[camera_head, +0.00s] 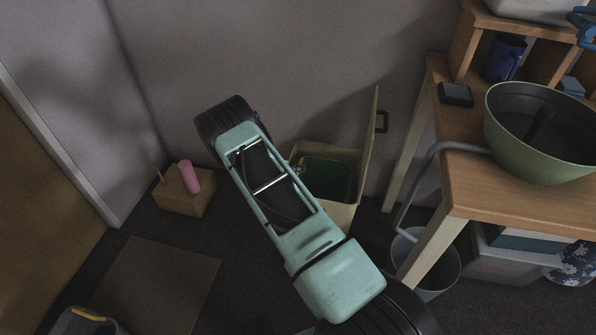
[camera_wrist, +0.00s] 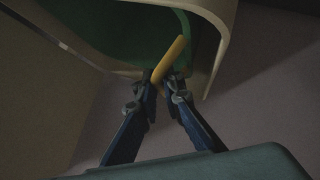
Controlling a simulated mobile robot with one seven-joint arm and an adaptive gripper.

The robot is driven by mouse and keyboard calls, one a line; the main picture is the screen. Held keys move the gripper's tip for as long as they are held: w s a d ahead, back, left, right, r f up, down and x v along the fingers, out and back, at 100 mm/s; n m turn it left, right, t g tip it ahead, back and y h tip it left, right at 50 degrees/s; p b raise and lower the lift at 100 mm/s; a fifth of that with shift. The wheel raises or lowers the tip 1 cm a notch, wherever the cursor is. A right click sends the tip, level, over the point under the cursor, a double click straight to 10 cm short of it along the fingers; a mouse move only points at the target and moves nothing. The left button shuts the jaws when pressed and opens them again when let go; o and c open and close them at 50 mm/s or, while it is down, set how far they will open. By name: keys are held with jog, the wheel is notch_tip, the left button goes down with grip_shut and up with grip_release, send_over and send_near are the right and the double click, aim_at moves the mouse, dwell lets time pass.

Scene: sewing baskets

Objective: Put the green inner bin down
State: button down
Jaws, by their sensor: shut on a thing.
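The green inner bin (camera_head: 327,178) shows inside a cream box (camera_head: 340,215) against the wall, partly hidden by my arm in the head view. In the wrist view the green bin (camera_wrist: 105,25) fills the upper part, beside a pale curved rim. My gripper (camera_wrist: 163,82) is shut on a yellow bar-like handle (camera_wrist: 171,60) at the bin's edge. How the handle joins the bin is not clear. In the head view my gripper is mostly hidden by my arm. Whether the bin rests on the box floor cannot be told.
The box's raised lid or door (camera_head: 369,145) stands on its right side. A wooden table (camera_head: 500,195) with a large green bowl (camera_head: 540,150) is at right, a grey bucket (camera_head: 435,270) below it. A small wooden block with a pink cylinder (camera_head: 190,178) stands left.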

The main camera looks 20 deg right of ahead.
jog(key=shift+f, duration=0.1)
jog(key=shift+f, duration=0.45)
jog(key=c, duration=2.1)
grip_release()
jog(key=shift+r, duration=0.4)
jog(key=p+v, duration=0.3)
jog(key=v, duration=0.9)
jog(key=shift+r, duration=0.25)
